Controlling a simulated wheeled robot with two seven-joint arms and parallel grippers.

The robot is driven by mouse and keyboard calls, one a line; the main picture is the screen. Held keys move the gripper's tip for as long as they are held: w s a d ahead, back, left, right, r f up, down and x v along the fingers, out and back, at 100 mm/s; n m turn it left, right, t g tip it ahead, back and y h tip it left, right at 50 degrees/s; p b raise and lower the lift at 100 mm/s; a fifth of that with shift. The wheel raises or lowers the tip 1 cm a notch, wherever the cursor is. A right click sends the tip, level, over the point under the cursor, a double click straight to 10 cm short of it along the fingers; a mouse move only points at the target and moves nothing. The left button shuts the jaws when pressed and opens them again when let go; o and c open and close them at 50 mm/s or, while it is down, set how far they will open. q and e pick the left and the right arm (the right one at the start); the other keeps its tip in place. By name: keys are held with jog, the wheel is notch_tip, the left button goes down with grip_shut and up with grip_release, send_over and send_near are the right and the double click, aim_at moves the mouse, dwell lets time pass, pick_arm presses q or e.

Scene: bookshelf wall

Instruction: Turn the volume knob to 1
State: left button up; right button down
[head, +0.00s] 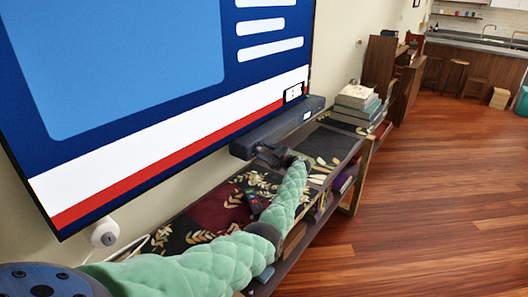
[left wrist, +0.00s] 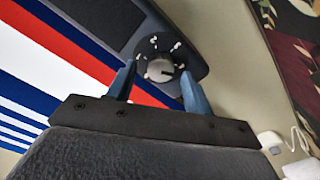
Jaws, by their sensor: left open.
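The volume knob (left wrist: 160,69) is a small silver-grey round knob with a dark pointer line, on a dark dial with white marks. It sits on the end of a long dark soundbar (head: 290,124) below the big screen. In the left wrist view, my left gripper (left wrist: 158,77) is open, with one blue finger on each side of the knob. I cannot tell whether the fingers touch it. In the head view my green-sleeved left arm reaches to the soundbar's near end, and the gripper (head: 270,153) is small and dark there; the knob is hidden. My right gripper is not in view.
A low shelf (head: 325,180) with patterned cloth runs under the screen (head: 130,70). A book stack (head: 358,105) stands beyond the soundbar. A dark remote-like object (head: 252,200) lies beside my arm. A white round device (head: 104,233) is on the wall. The wooden floor (head: 440,200) at right is clear.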

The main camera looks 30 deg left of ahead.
pick_arm(q)
jog(key=shift+a, duration=0.5)
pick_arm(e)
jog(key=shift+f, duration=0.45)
pick_arm(q)
jog(key=c, duration=1)
jog(key=shift+f, duration=0.1)
